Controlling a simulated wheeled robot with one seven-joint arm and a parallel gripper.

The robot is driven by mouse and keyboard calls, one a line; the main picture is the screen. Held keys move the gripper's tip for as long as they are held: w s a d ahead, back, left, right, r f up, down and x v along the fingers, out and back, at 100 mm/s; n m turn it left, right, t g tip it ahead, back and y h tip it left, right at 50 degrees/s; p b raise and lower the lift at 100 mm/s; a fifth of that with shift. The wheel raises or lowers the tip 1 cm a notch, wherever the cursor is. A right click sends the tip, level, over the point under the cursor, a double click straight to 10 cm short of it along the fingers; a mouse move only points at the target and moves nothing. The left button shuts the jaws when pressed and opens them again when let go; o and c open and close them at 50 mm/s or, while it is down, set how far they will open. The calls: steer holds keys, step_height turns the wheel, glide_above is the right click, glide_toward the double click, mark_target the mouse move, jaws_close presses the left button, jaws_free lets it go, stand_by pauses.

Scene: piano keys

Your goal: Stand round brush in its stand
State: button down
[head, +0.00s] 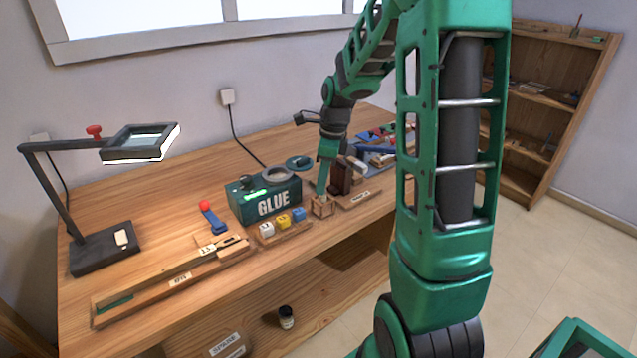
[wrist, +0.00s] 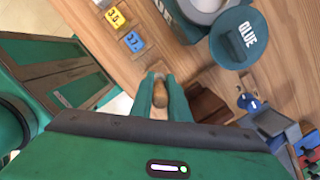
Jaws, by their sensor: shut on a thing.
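My gripper (wrist: 160,96) is shut on the round brush (wrist: 160,92), whose brown rounded wooden end shows between the fingers in the wrist view. In the head view my gripper (head: 323,185) points down over a small open wooden stand (head: 323,208) near the table's front edge. The brush is hidden by the fingers there. The fingertips are at or just above the top of the stand. I cannot tell whether the brush's lower end is inside it.
A green GLUE box (head: 265,199) and a tray of white, yellow and blue blocks (head: 283,223) stand left of the stand. A dark brown block (head: 342,178) is close at its right. A long wooden rail (head: 170,281) and a lamp (head: 104,248) are farther left.

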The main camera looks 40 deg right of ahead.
steer(key=shift+f, duration=1.3)
stand_by(1.5)
steer(key=c, duration=1.7)
jaws_free()
steer(key=shift+c, duration=0.2)
steer(key=shift+o, duration=0.5)
steer(key=shift+d, duration=0.1)
steer(key=shift+o, duration=0.9)
steer(key=shift+r, duration=3.5)
